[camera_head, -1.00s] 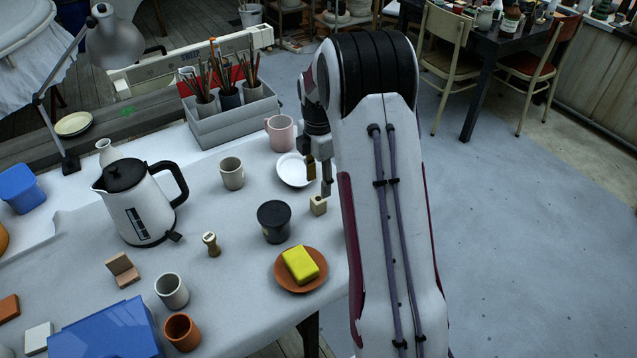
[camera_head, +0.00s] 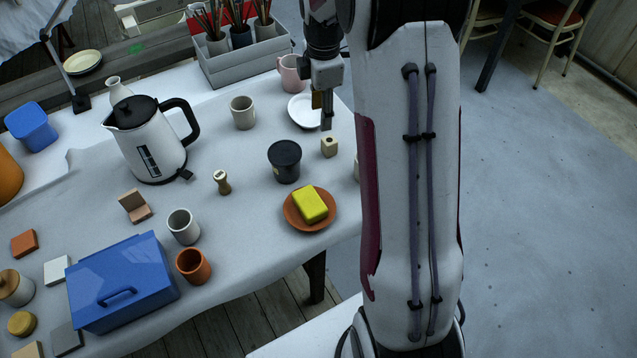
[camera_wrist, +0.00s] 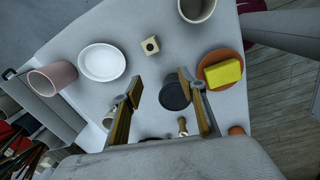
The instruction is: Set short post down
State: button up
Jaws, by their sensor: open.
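The short post appears to be a small pale wooden block (camera_head: 329,147) with a dark hole. It stands on the table near the right edge, between a white plate and a black-lidded jar; it also shows in the wrist view (camera_wrist: 150,46). My gripper (camera_head: 322,110) is above the table, behind the post in the head view. In the wrist view, its fingers (camera_wrist: 160,84) are spread apart with nothing between them, and the post lies beyond the tips, apart from them.
The white plate (camera_head: 304,111), pink mug (camera_head: 291,74), black-lidded jar (camera_head: 285,162) and orange saucer (camera_head: 299,222) with a yellow sponge (camera_head: 310,205) stand around the post. A pale cup (camera_wrist: 197,8) is near the table edge.

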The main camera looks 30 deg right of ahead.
jog(key=s+a+r+m+t, duration=0.2)
jog(key=s+a+r+m, duration=0.5)
jog(key=s+a+r, duration=0.45)
jog(key=s+a+r+m+t, duration=0.1)
jog(key=s+m, duration=0.3)
jog(key=s, duration=0.4)
jog(key=s+a+r+m+t, duration=0.1)
jog(key=s+a+m, duration=0.3)
jog(key=s, duration=0.4)
jog(key=shift+s+a+r+t, duration=0.15)
jog(key=shift+s+r+t, duration=0.25)
jog(key=shift+r, duration=0.4)
